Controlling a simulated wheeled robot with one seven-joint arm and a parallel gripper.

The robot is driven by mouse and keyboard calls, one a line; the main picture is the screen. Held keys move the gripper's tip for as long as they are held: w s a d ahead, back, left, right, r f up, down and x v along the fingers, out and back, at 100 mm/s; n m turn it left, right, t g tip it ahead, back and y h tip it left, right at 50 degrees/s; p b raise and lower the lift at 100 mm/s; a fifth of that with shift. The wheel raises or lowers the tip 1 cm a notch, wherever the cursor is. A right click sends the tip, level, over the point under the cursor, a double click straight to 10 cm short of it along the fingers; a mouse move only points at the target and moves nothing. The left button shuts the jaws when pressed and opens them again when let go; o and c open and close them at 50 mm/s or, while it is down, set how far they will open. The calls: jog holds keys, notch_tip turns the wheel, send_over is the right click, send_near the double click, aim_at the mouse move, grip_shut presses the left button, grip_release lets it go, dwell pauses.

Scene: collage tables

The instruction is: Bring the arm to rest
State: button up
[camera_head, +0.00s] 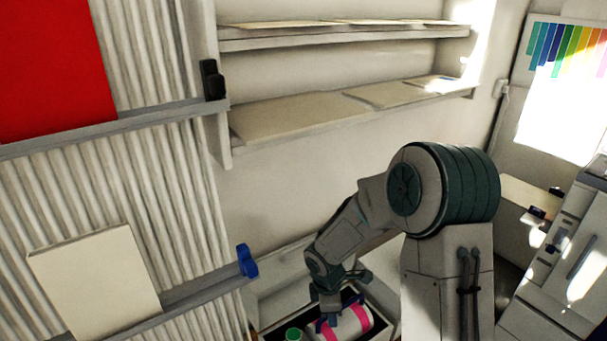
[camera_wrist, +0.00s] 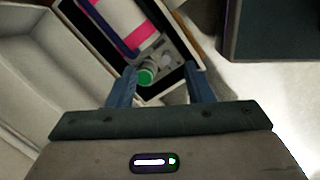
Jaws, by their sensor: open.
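My gripper (camera_head: 328,318) hangs at the end of my bent arm, pointing down over a dark-lined box (camera_head: 384,306) at the bottom of the head view. In the wrist view my gripper (camera_wrist: 160,72) shows two blue fingers spread apart with nothing held between them. A green-capped item (camera_wrist: 147,76) appears between the fingertips but lies below them in the box; its gap from the fingers cannot be told. A white roll with pink bands (camera_head: 352,322) lies in the box right by my gripper and partly behind it.
An empty pale tray (camera_wrist: 50,70) lies left of the box in the wrist view. Wall shelves (camera_head: 300,115) with flat sheets stand behind my arm. A ribbed panel with ledges (camera_head: 185,180) is at left, holding a red board (camera_head: 50,65) and a cream board (camera_head: 97,285).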

jog(key=s+d+r+m+p, duration=0.3)
jog(key=r+m, duration=0.1)
jog(key=r, duration=0.6)
jog(key=s+d+r+m+p, duration=0.3)
jog(key=r+m, duration=0.1)
jog(key=r, duration=0.5)
jog(key=s+d+r+m+t+y+p, duration=0.1)
jog(key=s+d+r+m+t+p, duration=0.1)
jog(key=s+r+m+p, duration=0.4)
jog(key=s+r+m, duration=0.4)
jog(key=s+r, duration=0.2)
jog(key=r, duration=0.3)
jog(key=shift+r, duration=0.25)
jog(key=shift+c, duration=1.2)
